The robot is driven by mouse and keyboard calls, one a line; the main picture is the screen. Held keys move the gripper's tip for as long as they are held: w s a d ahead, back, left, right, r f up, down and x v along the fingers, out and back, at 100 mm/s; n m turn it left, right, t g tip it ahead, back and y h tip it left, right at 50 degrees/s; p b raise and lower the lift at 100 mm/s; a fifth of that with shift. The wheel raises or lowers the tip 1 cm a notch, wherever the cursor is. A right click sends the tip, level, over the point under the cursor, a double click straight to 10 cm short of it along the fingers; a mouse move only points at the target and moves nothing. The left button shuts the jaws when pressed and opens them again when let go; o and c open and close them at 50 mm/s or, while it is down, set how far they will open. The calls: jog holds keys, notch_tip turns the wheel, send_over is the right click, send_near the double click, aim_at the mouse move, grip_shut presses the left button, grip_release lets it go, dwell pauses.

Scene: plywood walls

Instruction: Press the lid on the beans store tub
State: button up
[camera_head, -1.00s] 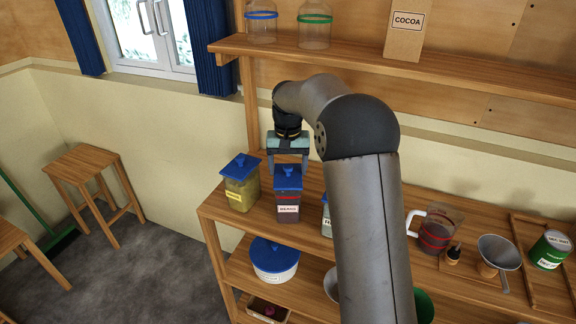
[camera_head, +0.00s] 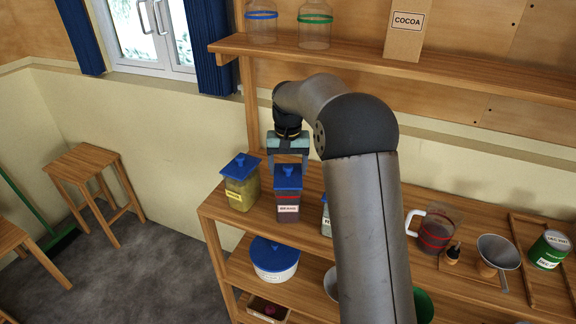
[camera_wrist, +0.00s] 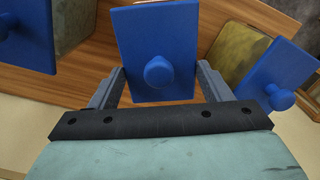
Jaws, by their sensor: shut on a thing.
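The beans store tub (camera_head: 289,206) is a dark-filled square tub with a pale label, standing on the bench top in the head view. Its blue square lid (camera_head: 288,183) sits at the tub's top and looks about level. In the wrist view the same lid (camera_wrist: 158,30), with a round knob, hides the tub below it. My gripper (camera_head: 289,163) is above the tub, its fingers pointing down. In the wrist view my gripper (camera_wrist: 158,88) has a finger on each side of the lid and is shut on it. Whether the lid is fully seated cannot be told.
A yellow-green tub (camera_head: 241,194) with a blue lid stands close on the left. Another tub (camera_head: 326,218) on the right is mostly behind my arm. A shelf (camera_head: 400,64) with jars and a cocoa box runs above. A jug (camera_head: 437,231) and funnel (camera_head: 498,252) stand farther right.

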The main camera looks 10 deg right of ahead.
dwell(0.3)
jog(key=o, duration=1.1)
jog(key=shift+r, duration=0.15)
jog(key=shift+r+p, duration=2.85)
jog(key=shift+r, duration=1)
grip_shut()
